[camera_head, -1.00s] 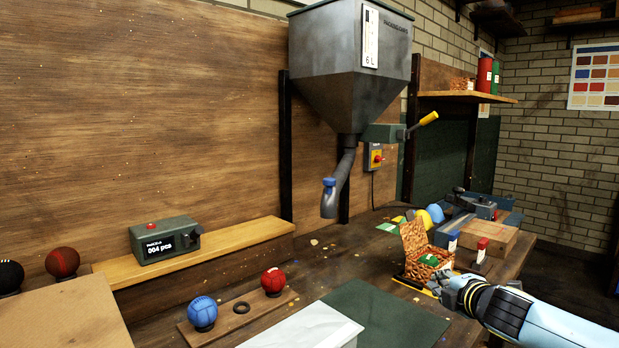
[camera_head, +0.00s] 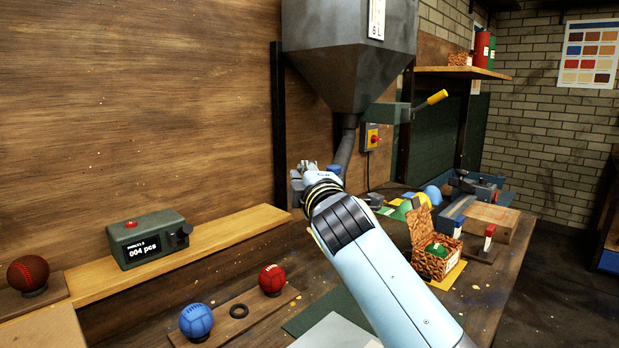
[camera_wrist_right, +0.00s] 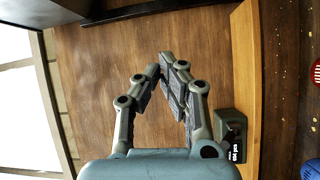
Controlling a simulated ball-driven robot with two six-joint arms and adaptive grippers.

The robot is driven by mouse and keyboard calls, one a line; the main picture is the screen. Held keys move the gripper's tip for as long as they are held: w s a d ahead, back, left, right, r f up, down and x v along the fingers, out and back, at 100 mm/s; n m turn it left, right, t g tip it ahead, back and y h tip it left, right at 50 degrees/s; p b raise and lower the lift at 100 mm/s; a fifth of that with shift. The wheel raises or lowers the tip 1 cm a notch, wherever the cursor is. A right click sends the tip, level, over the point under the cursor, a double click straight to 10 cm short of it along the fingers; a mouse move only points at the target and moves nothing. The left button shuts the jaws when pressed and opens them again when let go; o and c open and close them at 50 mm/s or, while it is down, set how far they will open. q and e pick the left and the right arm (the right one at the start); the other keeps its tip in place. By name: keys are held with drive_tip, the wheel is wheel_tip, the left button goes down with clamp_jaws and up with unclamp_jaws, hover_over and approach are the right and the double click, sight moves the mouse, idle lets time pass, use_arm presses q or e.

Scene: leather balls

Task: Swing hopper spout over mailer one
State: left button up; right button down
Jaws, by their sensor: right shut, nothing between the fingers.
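The grey hopper (camera_head: 350,60) hangs on the wall in the head view. Its spout (camera_head: 346,152) slopes down below it, and the spout's lower end is hidden behind my right gripper (camera_head: 302,180). The gripper is shut with nothing between its fingers; whether it touches the spout I cannot tell. Its closed fingers also show in the right wrist view (camera_wrist_right: 166,76), against brown wood. An open brown patterned box (camera_head: 434,262) holding something green stands on a yellow mat to the right; no label names it mailer one. My left gripper is not in view.
A counter box (camera_head: 148,240) reading 004 pcs stands on a wooden ledge at left. Blue (camera_head: 196,320) and red (camera_head: 272,279) balls sit on a board in front. A yellow-tipped lever (camera_head: 432,99) sticks out right of the hopper.

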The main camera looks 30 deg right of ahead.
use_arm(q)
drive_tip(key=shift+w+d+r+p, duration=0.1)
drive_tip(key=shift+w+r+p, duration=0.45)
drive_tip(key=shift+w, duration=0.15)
use_arm(e)
drive_tip(key=w+d, duration=0.4)
drive_tip(key=shift+d+f, duration=0.2)
drive_tip(key=shift+d, duration=0.1)
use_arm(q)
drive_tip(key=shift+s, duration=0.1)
use_arm(e)
drive_tip(key=shift+s+d, duration=0.1)
